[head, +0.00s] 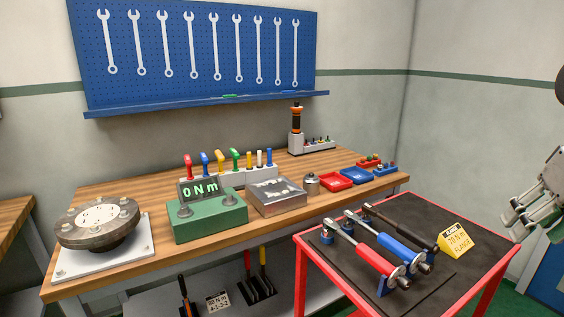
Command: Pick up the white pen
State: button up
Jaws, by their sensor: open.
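A thin white upright piece (259,158), which looks like the white pen, stands in a light grey rack (262,177) at the back of the wooden workbench. A yellow one (249,161) stands to its left and a blue one (269,157) to its right. Its lower end is hidden in the rack. My gripper (516,222) is at the right edge of the head view, beside the red cart and far to the right of the rack. It is open, with nothing seen between its fingers.
The red cart (468,285) with several torque wrenches and a yellow sign (457,240) stands between my gripper and the workbench (150,262). A green torque display box (207,218) and a metal box (277,196) stand in front of the rack. A blue wrench board (200,85) hangs behind.

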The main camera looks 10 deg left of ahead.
aim_at(259, 153)
jog(key=u, duration=0.9)
jog(key=i+j+u, duration=0.15)
jog(key=j+u, duration=0.15)
jog(key=u, duration=0.15)
jog(key=i+j+u, duration=0.35)
jog(key=i+z, duration=0.1)
jog(key=z, duration=1.2)
